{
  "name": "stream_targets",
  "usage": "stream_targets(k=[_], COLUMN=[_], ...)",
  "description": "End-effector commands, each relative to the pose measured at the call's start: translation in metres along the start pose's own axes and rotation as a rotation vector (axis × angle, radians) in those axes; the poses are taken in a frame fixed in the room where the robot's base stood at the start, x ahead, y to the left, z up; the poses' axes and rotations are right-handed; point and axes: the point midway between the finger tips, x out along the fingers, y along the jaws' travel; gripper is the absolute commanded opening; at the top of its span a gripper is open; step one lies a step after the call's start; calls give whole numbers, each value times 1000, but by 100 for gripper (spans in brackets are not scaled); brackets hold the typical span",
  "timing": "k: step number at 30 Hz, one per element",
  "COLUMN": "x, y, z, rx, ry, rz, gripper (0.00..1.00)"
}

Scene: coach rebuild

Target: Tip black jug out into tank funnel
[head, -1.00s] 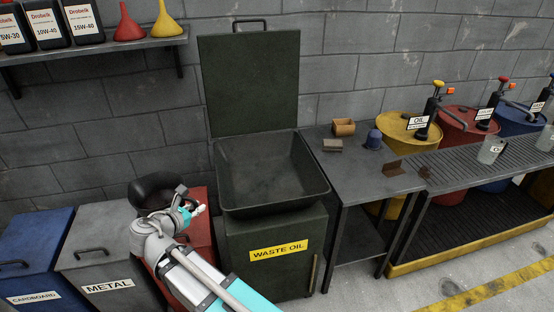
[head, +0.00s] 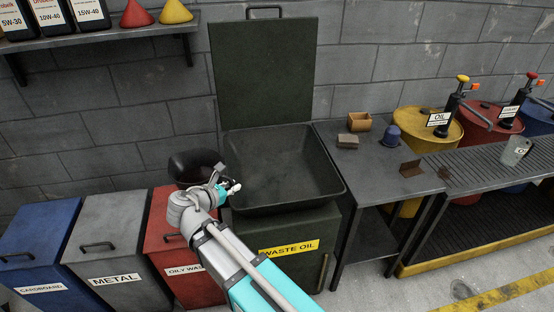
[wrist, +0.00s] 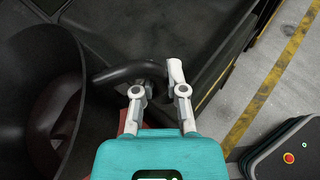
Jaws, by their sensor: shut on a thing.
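The black jug (head: 192,167) hangs at the left side of the waste oil tank (head: 278,229), above the red bin. My gripper (head: 231,188) is shut on the jug's handle, which shows between the fingers in the wrist view (wrist: 128,71). The jug's wide mouth opens at the left of the wrist view (wrist: 30,75); its contents cannot be made out. The tank funnel (head: 285,165) is a dark square basin on top of the tank, its lid (head: 262,75) standing open behind. In the head view my gripper overlaps the funnel's left rim.
Blue, grey and red bins (head: 172,243) stand left of the tank. A metal table (head: 385,172) with small parts adjoins its right, then a grated bench (head: 490,195) before drums (head: 425,125). A shelf (head: 100,34) with bottles and funnels hangs at upper left.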

Motion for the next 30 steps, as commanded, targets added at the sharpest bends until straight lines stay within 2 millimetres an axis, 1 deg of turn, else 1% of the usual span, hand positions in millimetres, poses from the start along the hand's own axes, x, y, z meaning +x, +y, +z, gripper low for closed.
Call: stream_targets(k=[11,17,23,30], x=[1,9,27,57], y=[0,6,18,36], z=[0,-2,-4,-8], rx=[2,16,48,106], ry=[-1,-4,-12,-30], rz=[-3,-32,-109,-244], gripper=[0,0,0,0])
